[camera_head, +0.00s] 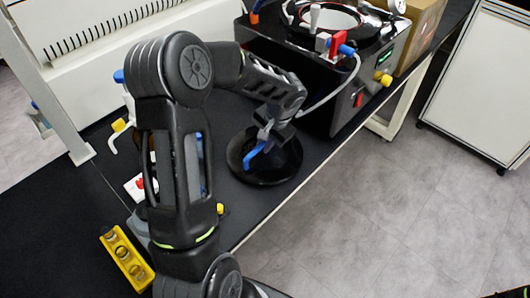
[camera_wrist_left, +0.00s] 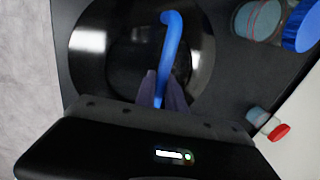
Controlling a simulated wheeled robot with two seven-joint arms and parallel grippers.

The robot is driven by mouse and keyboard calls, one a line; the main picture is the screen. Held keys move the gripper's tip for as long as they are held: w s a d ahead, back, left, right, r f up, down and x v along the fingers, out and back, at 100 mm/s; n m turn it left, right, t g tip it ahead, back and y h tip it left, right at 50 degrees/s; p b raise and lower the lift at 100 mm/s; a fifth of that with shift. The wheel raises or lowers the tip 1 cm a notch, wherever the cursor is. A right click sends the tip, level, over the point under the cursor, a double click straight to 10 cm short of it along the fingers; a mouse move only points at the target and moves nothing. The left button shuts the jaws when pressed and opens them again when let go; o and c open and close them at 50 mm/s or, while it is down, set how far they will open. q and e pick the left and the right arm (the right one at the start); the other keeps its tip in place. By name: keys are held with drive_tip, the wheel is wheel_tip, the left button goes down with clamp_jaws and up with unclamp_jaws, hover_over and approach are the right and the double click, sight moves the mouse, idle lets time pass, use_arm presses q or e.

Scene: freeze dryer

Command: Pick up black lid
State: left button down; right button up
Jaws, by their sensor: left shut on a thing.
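The black lid (camera_head: 286,166) is a round dark disc with a bent blue handle (camera_head: 253,157) on it. It is over the black bench top, near its front edge and in front of the freeze dryer. My left gripper (camera_head: 265,141) points down at the lid's middle and is shut on the blue handle. In the left wrist view the fingers (camera_wrist_left: 166,92) close around the handle's lower end, with the glossy lid (camera_wrist_left: 95,70) behind. I cannot tell whether the lid touches the bench. My right gripper is out of view.
The freeze dryer (camera_head: 340,105) stands behind the lid, with a hose and coloured valves. In the left wrist view, a blue-capped jar (camera_wrist_left: 260,18) and a small red-capped bottle (camera_wrist_left: 264,120) stand close by.

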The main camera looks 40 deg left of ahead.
use_arm(q)
drive_tip(key=shift+w+r, duration=0.1)
drive_tip(key=shift+r, duration=0.05)
idle(0.6)
drive_tip(key=shift+r, duration=0.25)
wheel_tip(320, 180, up, 9)
drive_tip(key=shift+f+b, duration=0.1)
drive_tip(key=shift+b, duration=0.45)
drive_tip(key=shift+r, duration=0.25)
